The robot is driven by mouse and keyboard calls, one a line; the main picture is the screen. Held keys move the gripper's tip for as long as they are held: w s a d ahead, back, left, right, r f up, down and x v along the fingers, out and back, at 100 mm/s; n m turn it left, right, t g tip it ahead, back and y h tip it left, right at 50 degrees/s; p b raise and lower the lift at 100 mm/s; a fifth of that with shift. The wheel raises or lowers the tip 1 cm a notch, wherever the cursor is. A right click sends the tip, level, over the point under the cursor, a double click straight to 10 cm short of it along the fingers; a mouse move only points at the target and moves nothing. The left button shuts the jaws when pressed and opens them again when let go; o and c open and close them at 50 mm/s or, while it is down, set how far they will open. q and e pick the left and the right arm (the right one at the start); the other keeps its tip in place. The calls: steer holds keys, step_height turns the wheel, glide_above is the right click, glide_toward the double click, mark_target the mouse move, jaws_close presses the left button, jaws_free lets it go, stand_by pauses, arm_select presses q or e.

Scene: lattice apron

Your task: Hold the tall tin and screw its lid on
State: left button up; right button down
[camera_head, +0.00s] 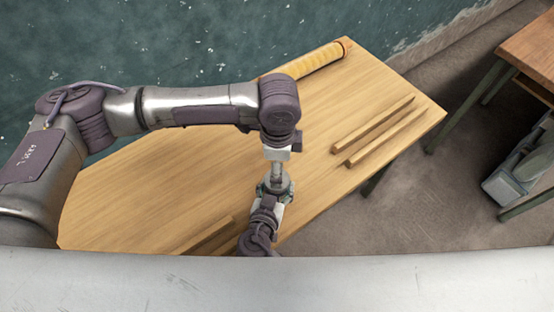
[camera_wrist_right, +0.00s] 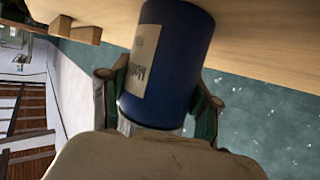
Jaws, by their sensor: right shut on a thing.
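In the right wrist view, the tall tin (camera_wrist_right: 182,50) is a dark blue cylinder with a pale printed label (camera_wrist_right: 141,60). A pale silvery band rings its end close to my palm. My right gripper (camera_wrist_right: 160,90) is shut on the tin, one finger on each side of it. In the head view, the right gripper (camera_head: 274,188) is over the near part of the table, and the tin is hidden by the arms. My left arm comes down from above to the same place. The left gripper (camera_head: 277,172) shows only as a small grey shape, its fingers unclear. I cannot make out the lid.
The wooden table (camera_head: 150,185) is mostly clear. A yellowish roll (camera_head: 312,62) lies along its far edge. Two wooden bars (camera_head: 375,130) lie at the right, and another wooden strip (camera_head: 205,236) lies at the near edge. A second table (camera_head: 530,50) stands off to the right.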

arm_select(q)
steer(key=n, duration=0.2)
steer(key=r+n, duration=0.1)
steer(key=shift+a+r+n, duration=0.15)
steer(key=shift+r+n, duration=0.15)
steer(key=shift+n, duration=0.1)
steer(key=shift+f, duration=4.05)
steer(key=c, duration=1.2)
steer(key=o, duration=1.4)
